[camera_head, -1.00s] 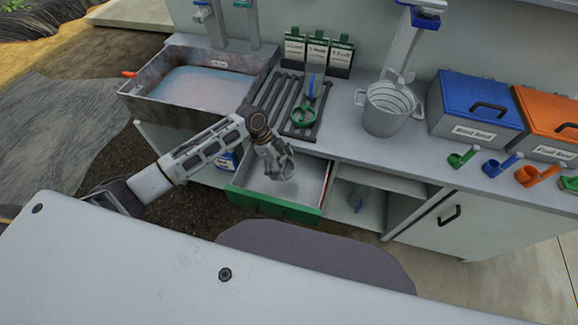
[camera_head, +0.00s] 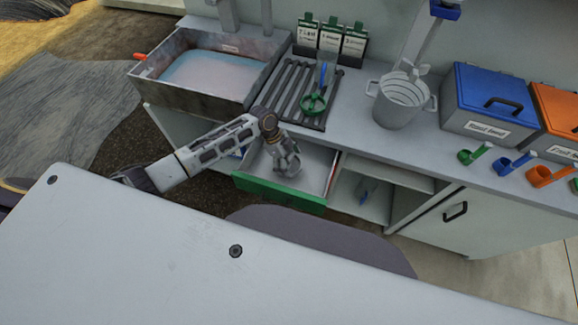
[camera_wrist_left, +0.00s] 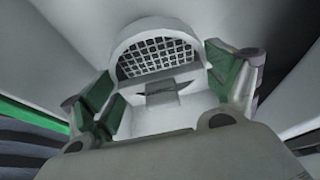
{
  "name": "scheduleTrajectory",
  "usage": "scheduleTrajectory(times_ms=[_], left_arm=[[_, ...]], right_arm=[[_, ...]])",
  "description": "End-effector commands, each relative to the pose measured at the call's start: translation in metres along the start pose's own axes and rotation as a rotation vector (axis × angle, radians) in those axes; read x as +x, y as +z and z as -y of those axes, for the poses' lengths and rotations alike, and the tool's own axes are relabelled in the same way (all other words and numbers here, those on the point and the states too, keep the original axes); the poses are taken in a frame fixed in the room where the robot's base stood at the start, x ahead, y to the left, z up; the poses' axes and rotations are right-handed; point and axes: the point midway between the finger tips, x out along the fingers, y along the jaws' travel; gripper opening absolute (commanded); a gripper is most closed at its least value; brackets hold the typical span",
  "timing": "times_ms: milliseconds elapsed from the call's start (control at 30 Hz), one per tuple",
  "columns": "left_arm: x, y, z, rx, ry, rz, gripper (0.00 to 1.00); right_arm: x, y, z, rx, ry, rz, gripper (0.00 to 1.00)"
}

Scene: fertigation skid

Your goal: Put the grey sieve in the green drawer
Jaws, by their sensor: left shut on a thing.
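The green drawer (camera_head: 277,192) is pulled open below the counter, with a green front and a pale inside. My left gripper (camera_head: 287,165) is down at the drawer's opening, close behind its green front. In the left wrist view, the grey sieve (camera_wrist_left: 160,55), with a rounded rim and dark mesh, sits between the green-padded fingers of my left gripper (camera_wrist_left: 168,90). The gripper is shut on it. The drawer's green edge (camera_wrist_left: 32,113) shows at the left there. In the head view the sieve is hard to make out from the gripper. My right gripper is not in view.
A sink (camera_head: 180,98) stands left on the counter. A rack (camera_head: 290,92) with a green ring tool (camera_head: 313,104) is behind the drawer. A metal bucket (camera_head: 398,108), a blue bin (camera_head: 488,112), an orange bin (camera_head: 557,118) and scoops (camera_head: 508,166) are to the right.

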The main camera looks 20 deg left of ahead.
Motion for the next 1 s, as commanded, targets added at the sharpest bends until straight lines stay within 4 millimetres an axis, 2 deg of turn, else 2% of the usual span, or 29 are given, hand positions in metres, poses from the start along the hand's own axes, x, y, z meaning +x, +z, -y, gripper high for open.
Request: scheduleTrajectory(times_ms=[267,600,1000], left_arm=[[0.004,0.001,0.0,-0.001,0.001,0.0,0.64],[0.033,0.013,0.0,-0.002,0.001,0.0,0.64],[0.035,0.015,0.0,0.0,0.0,0.0,0.64]], right_arm=[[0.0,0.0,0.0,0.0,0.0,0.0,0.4],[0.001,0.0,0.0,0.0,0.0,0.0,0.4],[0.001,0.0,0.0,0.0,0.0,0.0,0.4]])
